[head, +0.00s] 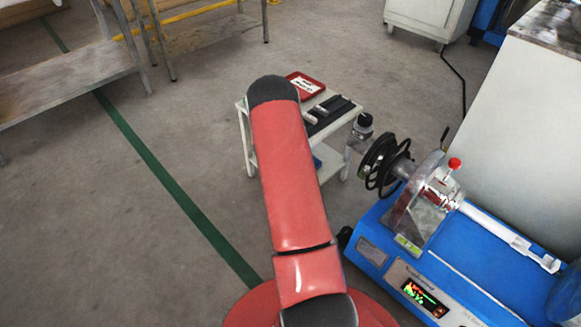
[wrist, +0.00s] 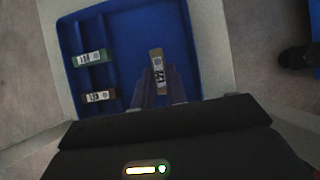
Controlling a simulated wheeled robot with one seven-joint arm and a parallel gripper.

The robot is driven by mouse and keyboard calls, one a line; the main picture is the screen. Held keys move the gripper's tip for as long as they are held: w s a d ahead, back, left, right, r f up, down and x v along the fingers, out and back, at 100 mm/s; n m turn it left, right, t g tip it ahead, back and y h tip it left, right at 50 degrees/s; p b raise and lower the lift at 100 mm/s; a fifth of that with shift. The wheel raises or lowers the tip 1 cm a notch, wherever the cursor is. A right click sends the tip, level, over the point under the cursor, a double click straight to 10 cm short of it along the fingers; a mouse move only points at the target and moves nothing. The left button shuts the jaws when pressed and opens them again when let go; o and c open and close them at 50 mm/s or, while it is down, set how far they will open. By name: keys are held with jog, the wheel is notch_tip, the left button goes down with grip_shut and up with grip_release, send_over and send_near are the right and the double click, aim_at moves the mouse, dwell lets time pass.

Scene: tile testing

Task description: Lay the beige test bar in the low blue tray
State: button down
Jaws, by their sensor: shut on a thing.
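The low blue tray (wrist: 125,30) fills the upper middle of the wrist view. My gripper (wrist: 157,84) is shut on the beige test bar (wrist: 157,60), which has dark markings and points away from me. The bar is over the tray's large open compartment; I cannot tell whether it touches the floor. In the head view my arm hides the gripper and the bar. A blue patch, likely the tray (head: 317,161), shows low under the small white table.
In the tray's left compartments lie a green labelled bar (wrist: 90,58) and a brown labelled bar (wrist: 98,97). The white table (head: 327,156) has a red tray (head: 305,86) and dark items on top. A blue testing machine (head: 440,262) stands to the right.

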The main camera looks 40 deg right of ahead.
jog(key=shift+f+b, duration=0.5)
jog(key=shift+f, duration=0.1)
jog(key=c, duration=1.4)
grip_release()
jog(key=shift+c, duration=0.2)
